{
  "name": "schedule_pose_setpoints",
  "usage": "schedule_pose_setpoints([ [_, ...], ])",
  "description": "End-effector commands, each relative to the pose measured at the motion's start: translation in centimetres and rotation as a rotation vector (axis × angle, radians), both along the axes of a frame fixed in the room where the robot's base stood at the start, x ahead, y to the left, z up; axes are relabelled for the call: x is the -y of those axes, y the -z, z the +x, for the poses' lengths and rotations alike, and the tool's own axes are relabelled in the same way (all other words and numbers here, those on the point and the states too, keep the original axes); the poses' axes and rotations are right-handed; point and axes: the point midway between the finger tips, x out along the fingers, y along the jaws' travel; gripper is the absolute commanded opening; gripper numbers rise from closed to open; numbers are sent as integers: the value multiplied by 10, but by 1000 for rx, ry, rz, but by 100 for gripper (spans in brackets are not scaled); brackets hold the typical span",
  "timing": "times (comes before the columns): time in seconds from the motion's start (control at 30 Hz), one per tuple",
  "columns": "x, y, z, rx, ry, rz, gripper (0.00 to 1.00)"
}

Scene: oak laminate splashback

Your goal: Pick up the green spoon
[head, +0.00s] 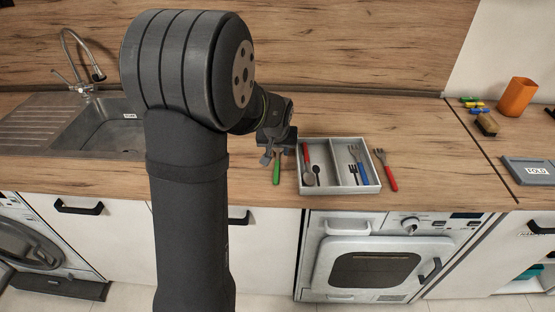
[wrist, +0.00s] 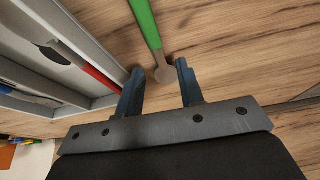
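The green spoon (head: 277,172) lies on the wooden counter just left of the cutlery tray, its green handle towards the front edge. In the wrist view its green handle (wrist: 146,22) runs up out of the frame. Its dull metal bowl (wrist: 163,74) shows between the fingertips or just past them; I cannot tell its exact depth. My gripper (wrist: 160,70) is open, with a gap between the two fingers and nothing clamped. In the head view my gripper (head: 272,158) hangs over the spoon's far end and hides its bowl.
The grey divided tray (head: 341,193) holds red-handled, blue-handled and black cutlery, its wall close to the gripper's left in the wrist view. A red-handled fork (head: 386,172) lies right of it. A sink (head: 105,128) is at left, an orange cup (head: 517,97) far right.

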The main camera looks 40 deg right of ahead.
Motion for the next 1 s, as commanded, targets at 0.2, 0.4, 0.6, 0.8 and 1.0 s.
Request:
schedule_pose_setpoints([
  [0.2, 6, 22, 7, -1, 0, 0, 35],
  [0.4, 7, 24, 8, -1, 0, -1, 35],
  [0.6, 7, 24, 8, 0, 1, 0, 11],
  [0.8, 7, 24, 7, 0, 1, 0, 0],
  [1.0, 7, 23, 8, 0, 1, -1, 0],
])
